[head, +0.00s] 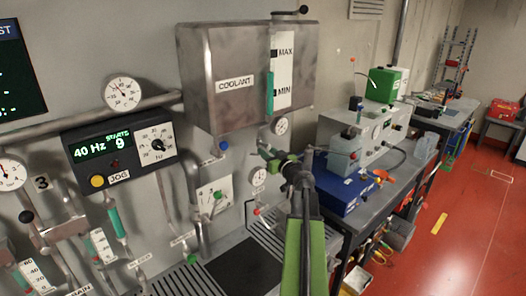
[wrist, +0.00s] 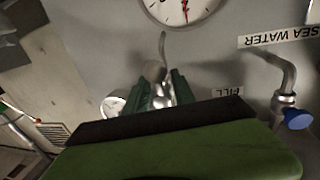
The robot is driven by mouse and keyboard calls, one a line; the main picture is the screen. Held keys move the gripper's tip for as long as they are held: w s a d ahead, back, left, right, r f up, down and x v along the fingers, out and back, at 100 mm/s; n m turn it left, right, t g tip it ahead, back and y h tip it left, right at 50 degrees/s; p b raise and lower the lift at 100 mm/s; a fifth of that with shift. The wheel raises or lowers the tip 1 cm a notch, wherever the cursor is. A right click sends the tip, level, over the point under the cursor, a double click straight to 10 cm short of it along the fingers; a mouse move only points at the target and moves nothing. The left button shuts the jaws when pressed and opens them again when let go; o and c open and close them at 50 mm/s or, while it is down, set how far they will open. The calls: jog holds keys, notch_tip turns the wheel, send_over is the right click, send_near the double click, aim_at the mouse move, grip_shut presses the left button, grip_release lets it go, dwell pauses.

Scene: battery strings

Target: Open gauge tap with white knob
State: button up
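My gripper (head: 274,157) is in front of the wall, below the right end of the coolant tank, with its green fingers apart. In the wrist view, which is upside down, the gripper (wrist: 160,90) has a shiny metal fitting (wrist: 160,101) between its fingers. I cannot tell whether they touch it.
A blue knob (head: 224,146) is to the left. A workbench with a blue box (head: 340,188) stands right. The red floor beyond is mostly clear.

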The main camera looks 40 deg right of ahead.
jog(key=shift+s+r, duration=0.1)
jog(key=shift+s, duration=0.15)
jog(key=shift+w, duration=0.15)
grip_shut()
jog(key=shift+m, duration=0.3)
jog(key=m+p, duration=0.2)
jog(key=shift+a+r+m+g, duration=0.15)
jog(key=shift+a+m+g, duration=0.15)
jog(key=shift+m, duration=0.1)
jog(key=m, duration=0.1)
jog(key=m+p, duration=0.1)
jog(key=m, duration=0.1)
jog(key=shift+a+r+g+y, duration=0.15)
jog(key=shift+a+g+y, duration=0.15)
jog(key=shift+y, duration=0.1)
jog(key=m, duration=0.1)
jog(key=m+p, duration=0.1)
jog(key=m, duration=0.1)
jog(key=m+y+p, duration=0.1)
jog(key=m, duration=0.1)
jog(key=shift+a+r, duration=0.25)
jog(key=shift+r, duration=0.1)
jog(key=m+p, duration=0.1)
jog(key=m, duration=0.1)
jog(key=m+y, duration=0.1)
jog(key=m, duration=0.1)
jog(key=shift+a+r+y+p, duration=0.1)
jog(key=shift+r+y+p, duration=0.2)
jog(key=shift+r+p, duration=0.1)
jog(key=shift+m, duration=0.3)
